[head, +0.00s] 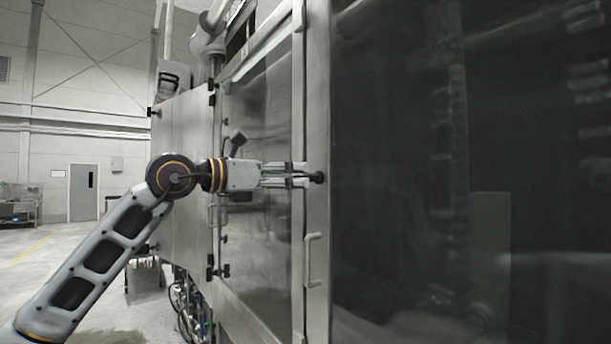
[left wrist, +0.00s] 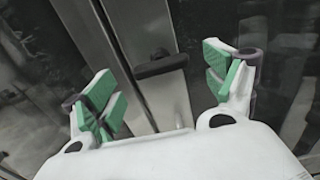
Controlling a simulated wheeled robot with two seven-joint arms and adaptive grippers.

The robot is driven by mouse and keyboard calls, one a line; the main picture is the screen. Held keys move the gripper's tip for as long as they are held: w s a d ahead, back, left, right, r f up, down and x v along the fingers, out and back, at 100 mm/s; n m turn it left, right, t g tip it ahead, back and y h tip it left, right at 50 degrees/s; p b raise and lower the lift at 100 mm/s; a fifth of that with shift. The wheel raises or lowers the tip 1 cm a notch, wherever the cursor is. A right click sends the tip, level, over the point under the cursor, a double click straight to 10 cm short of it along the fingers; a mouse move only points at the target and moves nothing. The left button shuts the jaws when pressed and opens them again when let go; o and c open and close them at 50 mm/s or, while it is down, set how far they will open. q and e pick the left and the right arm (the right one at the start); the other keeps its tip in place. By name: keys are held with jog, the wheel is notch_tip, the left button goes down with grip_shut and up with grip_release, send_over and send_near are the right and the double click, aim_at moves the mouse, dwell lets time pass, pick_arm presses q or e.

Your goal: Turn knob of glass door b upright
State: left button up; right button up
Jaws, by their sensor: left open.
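The black knob (head: 319,177) sits on the steel post between two glass doors. In the left wrist view the knob (left wrist: 160,65) is a dark bar lying across the steel post, slightly tilted in the picture. My left gripper (head: 304,175) reaches in from the left at the knob's height. In the left wrist view its green-padded fingers (left wrist: 160,80) are spread wide, one on each side of the knob, with gaps between pads and knob. A glass door (head: 262,200) is left of the post and a larger dark glass panel (head: 420,180) is right of it. My right gripper does not show.
A pale door handle (head: 313,260) stands out from the post below the knob. Hinges (head: 212,270) line the left door's edge. Hoses (head: 190,310) hang below the machine. Open floor (head: 35,260) lies at the left.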

aim_at(301, 176)
pick_arm(q)
jog(key=x, duration=0.3)
jog(key=shift+w+d+p, duration=0.35)
jog(key=shift+d, duration=0.2)
jog(key=shift+w+d, duration=0.25)
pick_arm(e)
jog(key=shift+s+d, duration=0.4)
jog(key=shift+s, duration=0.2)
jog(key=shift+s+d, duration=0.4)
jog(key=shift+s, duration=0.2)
pick_arm(q)
jog(key=shift+c, duration=0.4)
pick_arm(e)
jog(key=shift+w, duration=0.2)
pick_arm(q)
jog(key=c, duration=0.9)
jog(key=shift+c, duration=0.2)
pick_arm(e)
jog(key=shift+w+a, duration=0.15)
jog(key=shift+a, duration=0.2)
